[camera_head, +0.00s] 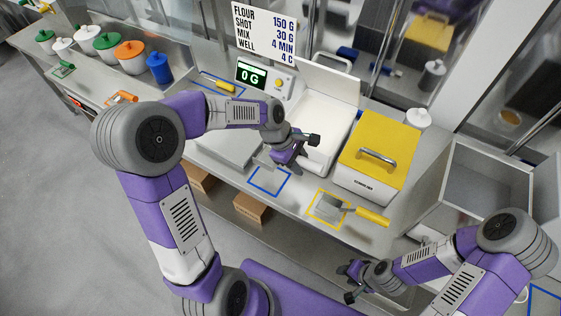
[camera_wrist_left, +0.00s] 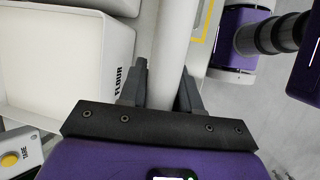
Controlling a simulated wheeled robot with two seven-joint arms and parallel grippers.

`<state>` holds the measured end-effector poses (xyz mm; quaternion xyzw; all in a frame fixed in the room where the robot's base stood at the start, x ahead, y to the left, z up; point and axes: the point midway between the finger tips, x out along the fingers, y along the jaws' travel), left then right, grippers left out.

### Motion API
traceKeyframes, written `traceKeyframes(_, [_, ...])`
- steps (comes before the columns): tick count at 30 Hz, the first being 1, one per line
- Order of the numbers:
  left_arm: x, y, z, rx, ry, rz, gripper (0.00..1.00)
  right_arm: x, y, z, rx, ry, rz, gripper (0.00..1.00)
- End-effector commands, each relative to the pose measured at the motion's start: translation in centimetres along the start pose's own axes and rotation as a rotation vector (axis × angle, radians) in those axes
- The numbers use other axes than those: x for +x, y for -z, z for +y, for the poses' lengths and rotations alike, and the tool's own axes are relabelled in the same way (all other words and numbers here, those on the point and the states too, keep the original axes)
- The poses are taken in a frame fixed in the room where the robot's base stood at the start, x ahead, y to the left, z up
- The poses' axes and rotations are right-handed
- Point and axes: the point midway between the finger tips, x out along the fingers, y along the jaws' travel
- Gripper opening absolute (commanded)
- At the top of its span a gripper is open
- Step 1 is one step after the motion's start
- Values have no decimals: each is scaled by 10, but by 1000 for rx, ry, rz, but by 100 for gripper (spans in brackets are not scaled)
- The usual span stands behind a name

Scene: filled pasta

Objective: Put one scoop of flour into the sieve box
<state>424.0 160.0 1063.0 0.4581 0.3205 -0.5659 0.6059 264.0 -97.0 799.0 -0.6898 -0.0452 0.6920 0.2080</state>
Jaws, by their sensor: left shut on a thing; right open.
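The open white flour box (camera_head: 325,110), marked FLOUR in the left wrist view (camera_wrist_left: 88,60), stands at the back centre with its lid raised. My left gripper (camera_head: 287,152) is low beside its front left side. It is shut on a long pale thing (camera_wrist_left: 176,45); I cannot tell if this is a scoop handle. My right gripper (camera_head: 352,282) is open and empty at the front right, below the counter's edge. A scoop with a yellow handle (camera_head: 371,216) lies at the yellow outline. I cannot tell for sure which container is the sieve box.
A white box with a closed yellow lid (camera_head: 380,140) stands right of the flour box. A scale display (camera_head: 252,75) reads 0 G. An open steel bin (camera_head: 490,180) stands at the right. The blue outline (camera_head: 268,183) looks empty. Lidded jars line the left counter.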

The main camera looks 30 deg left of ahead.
Motion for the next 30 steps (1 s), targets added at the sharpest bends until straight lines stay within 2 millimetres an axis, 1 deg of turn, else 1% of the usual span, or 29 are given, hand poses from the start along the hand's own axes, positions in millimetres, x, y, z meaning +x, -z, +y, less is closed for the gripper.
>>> traceKeyframes(2, [7,3,-2,-1,2,0,0,1,-1,1,0,0,-2,42])
traceKeyframes(6, [32,13,-8,-2,5,-2,0,6,0,2,1,0,-2,42])
traceKeyframes(9, [47,19,-11,-2,4,-2,0,8,0,3,1,0,-1,42])
traceKeyframes(16, [64,26,-14,0,2,-1,0,10,0,4,1,0,-1,42])
traceKeyframes(21, [86,35,-19,-1,4,-1,0,13,0,5,1,0,-1,42])
traceKeyframes(24, [91,37,-20,1,1,-1,0,13,0,5,1,0,-1,42])
traceKeyframes(30, [90,37,-20,1,0,0,0,13,0,5,0,0,-1,42])
